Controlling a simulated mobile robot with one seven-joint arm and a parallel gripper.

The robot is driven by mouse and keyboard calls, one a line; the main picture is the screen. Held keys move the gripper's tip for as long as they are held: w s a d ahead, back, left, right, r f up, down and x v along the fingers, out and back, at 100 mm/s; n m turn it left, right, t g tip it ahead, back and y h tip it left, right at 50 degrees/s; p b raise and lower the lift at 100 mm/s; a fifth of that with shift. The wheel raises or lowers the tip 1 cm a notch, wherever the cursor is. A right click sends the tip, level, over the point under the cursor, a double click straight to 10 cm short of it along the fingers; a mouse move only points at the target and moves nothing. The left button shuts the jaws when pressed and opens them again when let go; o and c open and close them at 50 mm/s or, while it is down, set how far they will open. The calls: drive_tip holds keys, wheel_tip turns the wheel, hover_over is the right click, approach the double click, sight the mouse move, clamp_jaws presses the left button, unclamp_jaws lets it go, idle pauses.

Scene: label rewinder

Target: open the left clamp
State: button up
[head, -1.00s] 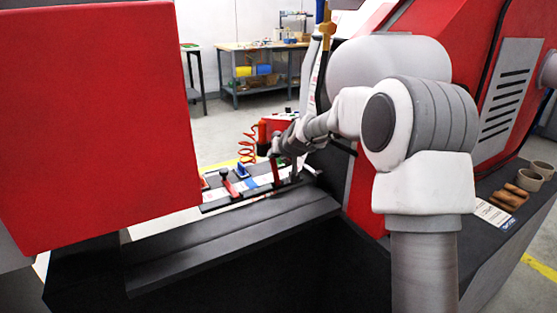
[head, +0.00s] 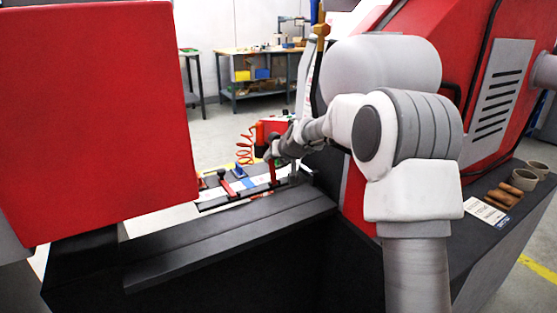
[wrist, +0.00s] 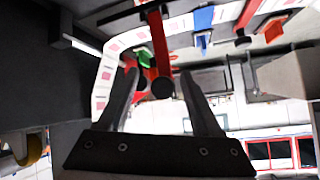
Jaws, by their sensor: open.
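Two red clamp levers stand along the pale label strip (wrist: 108,68). In the head view one red lever (head: 227,186) is at the left, away from my gripper. The other red lever (head: 272,174) is at the right, just below my gripper (head: 277,153). In the wrist view my gripper (wrist: 162,92) is open. A red lever (wrist: 159,45) with a black knob (wrist: 162,88) reaches between its fingers; contact cannot be told. The second red lever (wrist: 248,14) is to the right there, clear of the fingers. The pictures do not settle which clamp is called left.
A large red panel (head: 95,120) fills the left, and the red machine housing (head: 480,100) rises at right. The dark ledge (head: 220,235) in front is clear.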

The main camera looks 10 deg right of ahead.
drive_tip(key=p+v, duration=0.1)
drive_tip(key=v, duration=0.6)
drive_tip(key=shift+s+r, duration=0.15)
drive_tip(key=shift+s, duration=0.05)
drive_tip(key=s+r+n+g+h, duration=0.1)
drive_tip(key=s+r, duration=0.2)
drive_tip(key=s, duration=0.7)
drive_tip(key=s+r+g, duration=0.1)
drive_tip(key=s+r, duration=0.1)
drive_tip(key=s, duration=0.8)
drive_tip(key=s+d+f+g+h+p, duration=0.1)
drive_tip(key=s, duration=1)
drive_tip(key=s+d+f+g, duration=0.1)
drive_tip(key=s+f+g, duration=0.1)
drive_tip(key=s, duration=1)
wheel_tip(320, 180, up, 21)
drive_tip(key=p, duration=2.1)
drive_tip(key=shift+w+d+r, duration=0.15)
drive_tip(key=shift+w+r, duration=0.05)
drive_tip(key=shift+w, duration=0.2)
